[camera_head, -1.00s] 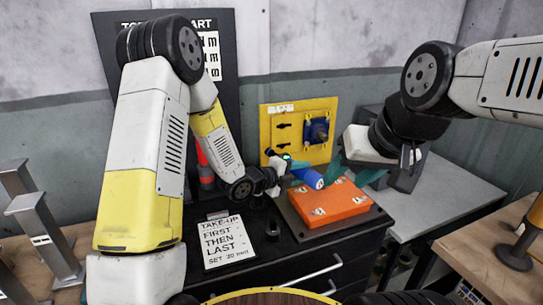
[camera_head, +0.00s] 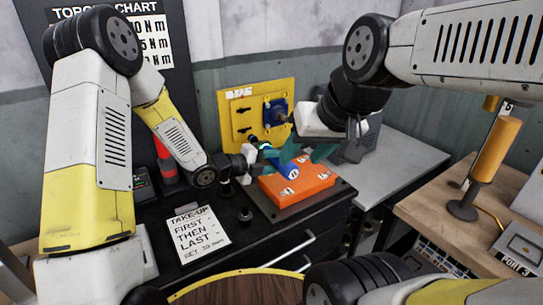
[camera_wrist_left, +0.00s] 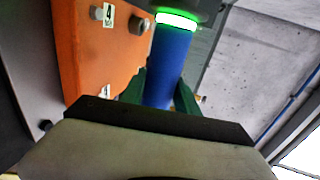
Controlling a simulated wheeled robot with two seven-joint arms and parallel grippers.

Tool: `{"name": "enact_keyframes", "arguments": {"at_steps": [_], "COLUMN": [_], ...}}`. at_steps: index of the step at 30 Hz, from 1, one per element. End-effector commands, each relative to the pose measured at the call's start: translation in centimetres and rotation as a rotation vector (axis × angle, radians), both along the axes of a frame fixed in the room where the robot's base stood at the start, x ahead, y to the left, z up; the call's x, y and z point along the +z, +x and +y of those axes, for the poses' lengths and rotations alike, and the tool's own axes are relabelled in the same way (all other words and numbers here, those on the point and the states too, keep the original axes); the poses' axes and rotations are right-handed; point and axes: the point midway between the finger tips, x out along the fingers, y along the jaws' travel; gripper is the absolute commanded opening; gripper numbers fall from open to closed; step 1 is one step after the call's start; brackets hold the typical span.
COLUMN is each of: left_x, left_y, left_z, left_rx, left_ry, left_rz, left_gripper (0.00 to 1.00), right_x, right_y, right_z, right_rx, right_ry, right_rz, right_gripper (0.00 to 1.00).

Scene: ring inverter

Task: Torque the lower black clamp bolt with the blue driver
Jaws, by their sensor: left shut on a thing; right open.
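The blue driver (camera_head: 288,168) is above the orange block, close to its top in the head view. My left gripper (camera_head: 270,155) is shut on it. The left wrist view shows the driver's blue body (camera_wrist_left: 171,60) between the green fingers, with a glowing green ring at its far end. My right gripper (camera_head: 305,150) is open, its teal fingers close to the driver; I cannot tell whether they touch. On the yellow panel (camera_head: 286,91), two black clamp pieces sit one above the other; the lower one (camera_head: 243,131) is left of a blue fitting (camera_head: 275,112). Its bolt is too small to make out.
The orange block (camera_head: 310,188) with labelled bolts lies on a dark plate on the black cabinet. A take-up card (camera_head: 196,232) lies to its left. A grey bench (camera_head: 395,160) is behind right. A wooden table with a yellow cylinder (camera_head: 496,148) stands at right.

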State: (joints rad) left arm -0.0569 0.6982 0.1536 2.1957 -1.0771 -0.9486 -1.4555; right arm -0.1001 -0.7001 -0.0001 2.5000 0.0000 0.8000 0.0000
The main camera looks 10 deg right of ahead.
Motion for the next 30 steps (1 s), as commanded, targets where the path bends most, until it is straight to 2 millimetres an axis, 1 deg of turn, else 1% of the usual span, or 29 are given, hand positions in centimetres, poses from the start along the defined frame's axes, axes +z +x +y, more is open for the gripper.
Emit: {"name": "enact_keyframes", "arguments": {"at_steps": [3,17,30], "left_x": [0.2,0.2,0.2], "left_y": [1.1,4.7,4.7], "left_z": [0.4,1.9,1.9], "left_rx": [0.001,0.000,-0.001], "left_ry": [-0.002,-0.002,-0.003], "left_rz": [-0.006,-0.004,-0.004], "left_gripper": [0.00,0.00,0.00], "right_x": [0.0,0.0,0.0], "right_y": [0.0,0.0,0.0], "right_z": [0.0,0.0,0.0], "right_rx": [0.000,0.000,0.000], "right_ry": [0.000,0.000,0.000], "right_rz": [0.000,0.000,0.000], "right_gripper": [0.50,0.50,0.50]}}
